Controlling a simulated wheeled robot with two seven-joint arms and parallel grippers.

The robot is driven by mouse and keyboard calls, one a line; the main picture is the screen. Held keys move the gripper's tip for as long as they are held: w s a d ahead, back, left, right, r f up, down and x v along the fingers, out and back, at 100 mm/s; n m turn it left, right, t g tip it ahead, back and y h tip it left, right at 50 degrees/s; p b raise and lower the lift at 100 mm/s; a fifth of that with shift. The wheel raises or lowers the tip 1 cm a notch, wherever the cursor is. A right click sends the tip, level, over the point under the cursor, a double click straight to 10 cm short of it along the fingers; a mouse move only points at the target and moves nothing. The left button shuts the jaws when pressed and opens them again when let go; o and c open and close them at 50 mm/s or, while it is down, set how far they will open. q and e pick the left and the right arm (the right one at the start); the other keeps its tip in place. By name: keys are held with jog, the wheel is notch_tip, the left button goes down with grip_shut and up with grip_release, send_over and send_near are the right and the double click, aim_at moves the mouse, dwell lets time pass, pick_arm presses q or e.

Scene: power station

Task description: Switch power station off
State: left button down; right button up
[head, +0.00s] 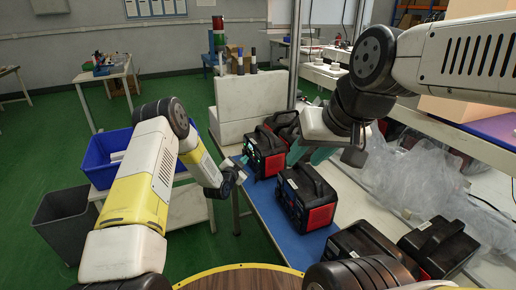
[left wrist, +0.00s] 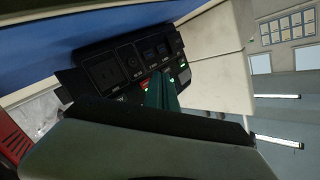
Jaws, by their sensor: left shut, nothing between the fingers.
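A black and red power station (head: 265,152) stands on the blue mat, with green lights on its front panel. In the left wrist view its panel (left wrist: 130,62) shows sockets, switches and lit green indicators. My left gripper (head: 243,162) is at the left of this front panel. Its teal fingers (left wrist: 162,92) are shut, empty and point at the panel near the green lights; I cannot tell whether they touch it. My right gripper (head: 308,155) hangs above and right of this station, its teal fingers apart and empty.
A second power station (head: 306,197) stands nearer on the blue mat (head: 262,200), with more black units (head: 438,246) at the lower right. Clear plastic bags (head: 400,170) lie on the right. A blue bin (head: 100,165) is at the left. A white block (head: 246,98) stands behind.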

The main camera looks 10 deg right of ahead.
pick_arm(q)
jog(key=shift+d, duration=0.1)
jog(key=shift+w+d, duration=0.15)
jog(key=shift+d, duration=0.2)
jog(key=shift+w+d, duration=0.15)
jog(key=shift+d, duration=0.2)
dwell(0.8)
jog(key=shift+s+a, duration=0.3)
jog(key=shift+a, duration=0.5)
jog(key=a, duration=0.2)
jog(key=s+a, duration=0.2)
jog(key=a, duration=0.1)
jog(key=shift+a, duration=0.3)
dwell(0.4)
